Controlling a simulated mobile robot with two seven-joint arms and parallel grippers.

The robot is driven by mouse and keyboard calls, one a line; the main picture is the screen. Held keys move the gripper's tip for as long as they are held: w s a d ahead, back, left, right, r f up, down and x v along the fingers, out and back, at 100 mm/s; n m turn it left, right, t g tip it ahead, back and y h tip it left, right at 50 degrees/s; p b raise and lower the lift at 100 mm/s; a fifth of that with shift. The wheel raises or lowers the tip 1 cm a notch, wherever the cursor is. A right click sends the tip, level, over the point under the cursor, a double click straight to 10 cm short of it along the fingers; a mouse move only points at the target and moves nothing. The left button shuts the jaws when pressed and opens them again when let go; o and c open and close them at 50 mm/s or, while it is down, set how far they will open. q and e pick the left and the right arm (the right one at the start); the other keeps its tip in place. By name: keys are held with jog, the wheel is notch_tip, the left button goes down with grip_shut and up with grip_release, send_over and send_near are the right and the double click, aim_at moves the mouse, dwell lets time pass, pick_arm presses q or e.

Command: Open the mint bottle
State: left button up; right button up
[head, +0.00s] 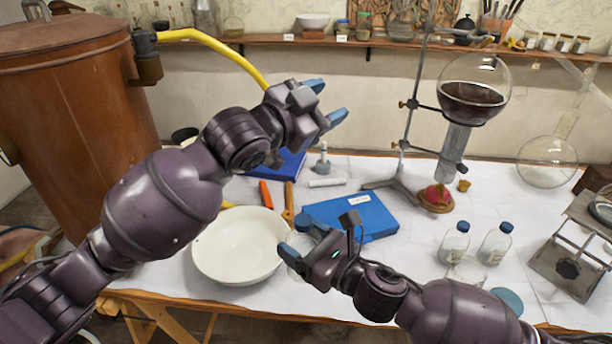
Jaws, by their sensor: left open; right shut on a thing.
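My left gripper (325,102) is open and empty, raised above the back of the table, with its blue fingertips apart. My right gripper (296,236) is low beside the white bowl and shut on a clear glass bottle (294,261). The fingers and wrist hide much of this bottle, so I cannot tell its label or cap. Two clear bottles with blue caps, a left one (454,245) and a right one (495,245), stand upright on the right of the table. I cannot tell from the picture which bottle is the mint one.
A white bowl (232,262) and a blue box (368,222) lie near my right gripper.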

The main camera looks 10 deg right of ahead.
pick_arm(q)
jog(key=s+d+r+m+g+y, duration=0.25)
jog(key=s+d+m+g, duration=0.2)
jog(key=d, duration=0.25)
jog(key=m+g+y, duration=0.6)
jog(key=y, duration=0.6)
send_over(306, 219)
jog(key=f, duration=1)
jog(key=shift+w+d+f, duration=0.2)
jog(key=shift+d+f, duration=0.05)
jog(key=shift+d, duration=0.15)
jog(key=shift+s+a+m+y, duration=0.3)
jog(key=shift+a+m, duration=0.1)
jog(key=shift+m, duration=0.25)
jog(key=shift+w+f, duration=0.1)
jog(key=shift+f, duration=3.9)
jog(key=shift+c, duration=0.5)
